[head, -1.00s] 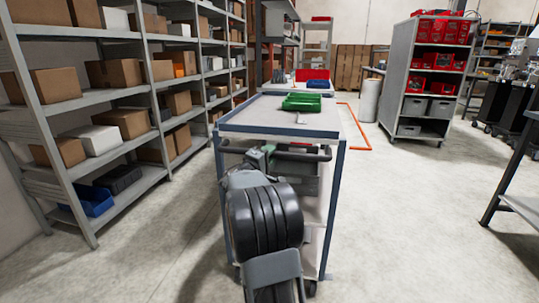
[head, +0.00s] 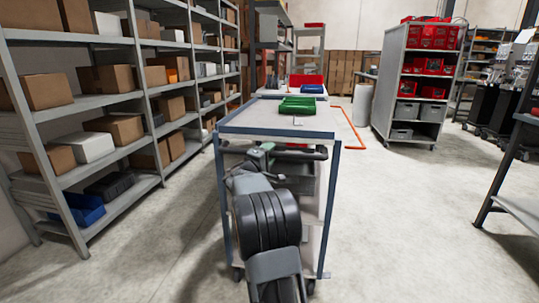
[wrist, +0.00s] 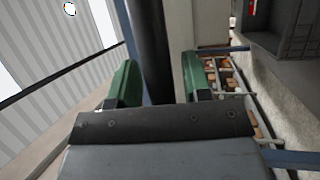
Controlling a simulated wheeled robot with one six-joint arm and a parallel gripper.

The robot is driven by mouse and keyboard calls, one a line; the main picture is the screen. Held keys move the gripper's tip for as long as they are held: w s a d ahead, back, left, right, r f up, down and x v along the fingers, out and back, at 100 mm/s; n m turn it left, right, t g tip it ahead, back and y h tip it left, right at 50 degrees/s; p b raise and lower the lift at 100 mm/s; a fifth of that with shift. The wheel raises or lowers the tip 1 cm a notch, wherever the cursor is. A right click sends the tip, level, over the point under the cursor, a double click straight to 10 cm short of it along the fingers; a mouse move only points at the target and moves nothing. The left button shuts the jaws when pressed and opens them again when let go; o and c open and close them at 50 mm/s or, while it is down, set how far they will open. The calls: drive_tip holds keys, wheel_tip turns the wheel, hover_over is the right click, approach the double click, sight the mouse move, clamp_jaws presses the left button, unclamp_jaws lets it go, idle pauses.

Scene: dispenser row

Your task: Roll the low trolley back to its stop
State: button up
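The trolley (head: 255,130) stands in front of me in the head view, with a grey top in a blue frame, a lower shelf and castors. A green bin (head: 298,105) lies on its top. Its dark handle bar (head: 315,154) crosses the near end. My gripper (head: 265,149) is at the left part of this bar. In the wrist view, the bar (wrist: 152,45) passes between the two green fingers of my gripper (wrist: 160,75). The fingers look closed in on it, though contact is hard to see. My arm hides part of the trolley's near side.
Shelving (head: 145,110) with boxes runs along the left. An orange floor line (head: 353,125) lies right of the trolley's far end. A surface with a red bin (head: 306,81) stands beyond. A grey rack (head: 395,85) and a table (head: 525,210) stand right, with clear floor between.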

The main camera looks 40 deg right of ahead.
drive_tip(key=shift+o, duration=0.4)
drive_tip(key=shift+a, duration=0.15)
drive_tip(key=shift+a+f, duration=0.1)
drive_tip(key=shift+a, duration=0.25)
drive_tip(key=p+v, duration=0.1)
drive_tip(key=v, duration=1.2)
drive_tip(key=s+a+r+m+g+y+p, duration=0.1)
drive_tip(key=s+a+r+g+y+p, duration=0.15)
drive_tip(key=s+r+p, duration=0.35)
drive_tip(key=s+a+r+m+g+y+p, duration=0.1)
drive_tip(key=s+a+r+y+p, duration=0.25)
drive_tip(key=p, duration=0.45)
drive_tip(key=s+a+r+t+y+p, duration=0.1)
drive_tip(key=s+a+r+y+p, duration=0.3)
drive_tip(key=a+y+p, duration=0.3)
drive_tip(key=s+a+r+t+y+p, duration=0.1)
drive_tip(key=s+a+r+y+p, duration=0.4)
drive_tip(key=a+p, duration=0.5)
drive_tip(key=s+a+y, duration=0.1)
drive_tip(key=s+a, duration=0.1)
drive_tip(key=a, duration=0.1)
drive_tip(key=shift+r+y, duration=0.3)
drive_tip(key=shift+y, duration=0.1)
